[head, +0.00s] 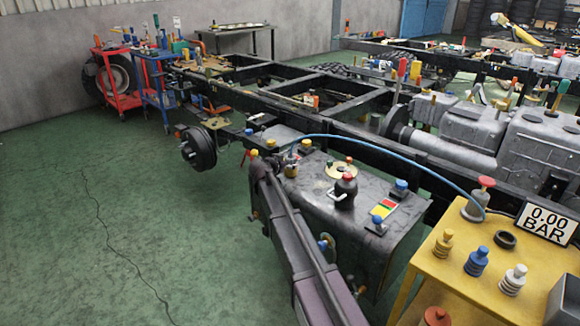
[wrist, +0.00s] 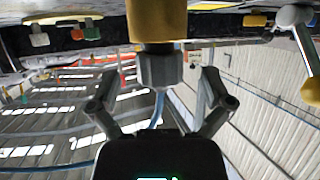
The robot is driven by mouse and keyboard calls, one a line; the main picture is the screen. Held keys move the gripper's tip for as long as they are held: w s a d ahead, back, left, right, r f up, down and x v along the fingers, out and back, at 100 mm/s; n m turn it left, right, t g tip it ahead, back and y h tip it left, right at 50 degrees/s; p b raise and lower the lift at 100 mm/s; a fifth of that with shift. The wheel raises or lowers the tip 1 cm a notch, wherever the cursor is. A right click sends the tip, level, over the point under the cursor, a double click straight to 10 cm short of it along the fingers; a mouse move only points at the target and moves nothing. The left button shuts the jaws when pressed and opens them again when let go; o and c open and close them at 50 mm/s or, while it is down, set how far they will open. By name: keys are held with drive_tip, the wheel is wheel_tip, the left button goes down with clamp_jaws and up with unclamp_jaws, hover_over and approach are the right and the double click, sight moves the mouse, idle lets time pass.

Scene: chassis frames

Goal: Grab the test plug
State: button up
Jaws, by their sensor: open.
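In the wrist view a yellow cylinder (wrist: 157,18) with a grey hexagonal end (wrist: 160,69) and a blue hose lies between my gripper's fingers (wrist: 158,80). The fingers are spread, with a gap on both sides of it. I take this as the test plug, though loose plugs also stand on the bench. In the head view my arm's end reaches the tank's left edge; the fingers cannot be made out there.
Knobs, a black bottle-like piece (head: 345,190) and a coloured card (head: 384,208) crowd the tank top. The yellow bench (head: 440,284) holds yellow, blue and white plugs and a 0.00 BAR display (head: 546,223). A black chassis rail (head: 440,170) runs behind. Green floor (head: 110,230) is open at left.

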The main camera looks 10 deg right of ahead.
sight(291, 163)
drive_tip(key=shift+b+x, duration=0.55)
drive_tip(key=shift+x, duration=1.2)
drive_tip(key=shift+s+f, duration=0.1)
drive_tip(key=c, duration=1.3)
